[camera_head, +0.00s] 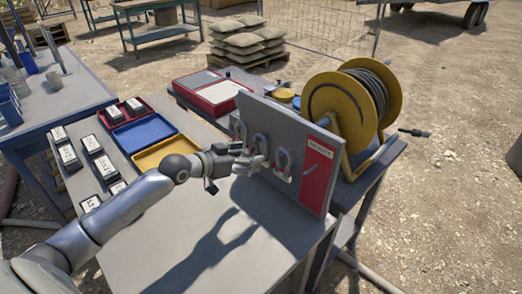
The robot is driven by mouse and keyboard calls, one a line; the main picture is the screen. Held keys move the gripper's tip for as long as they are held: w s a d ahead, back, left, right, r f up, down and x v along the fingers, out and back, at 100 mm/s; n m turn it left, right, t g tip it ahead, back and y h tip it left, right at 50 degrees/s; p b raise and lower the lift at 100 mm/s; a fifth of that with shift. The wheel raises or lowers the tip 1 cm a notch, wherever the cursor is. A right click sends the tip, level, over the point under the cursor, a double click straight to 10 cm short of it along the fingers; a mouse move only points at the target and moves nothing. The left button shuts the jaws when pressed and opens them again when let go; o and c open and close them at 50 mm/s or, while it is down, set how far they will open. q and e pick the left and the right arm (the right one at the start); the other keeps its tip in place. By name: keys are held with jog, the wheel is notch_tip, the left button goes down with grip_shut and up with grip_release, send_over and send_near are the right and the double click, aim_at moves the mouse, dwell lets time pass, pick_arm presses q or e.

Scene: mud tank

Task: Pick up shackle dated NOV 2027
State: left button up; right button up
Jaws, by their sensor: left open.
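A grey upright board (279,112) stands on the table with metal shackles hung on its face. I see a left shackle (240,130), a middle shackle (261,142) and a right shackle (284,160). Tags by them are too small to read, so I cannot tell which is dated NOV 2027. My left gripper (259,164) is open in front of the board, close to the lower part of the middle shackle and left of the right one. I cannot tell whether it touches either. My right gripper is not in view.
The board's right end has a red panel (318,168). Behind it stands a yellow hose reel (327,97). Left of my arm are red (134,104), blue (143,134) and yellow (166,153) trays and several labelled blocks (68,157). The front tabletop (190,240) is clear.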

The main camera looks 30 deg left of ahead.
pick_arm(q)
jog(key=p+x, duration=0.1)
jog(key=x, duration=0.4)
jog(key=shift+w+f, duration=0.2)
jog(key=shift+w, duration=0.1)
jog(key=c, duration=0.9)
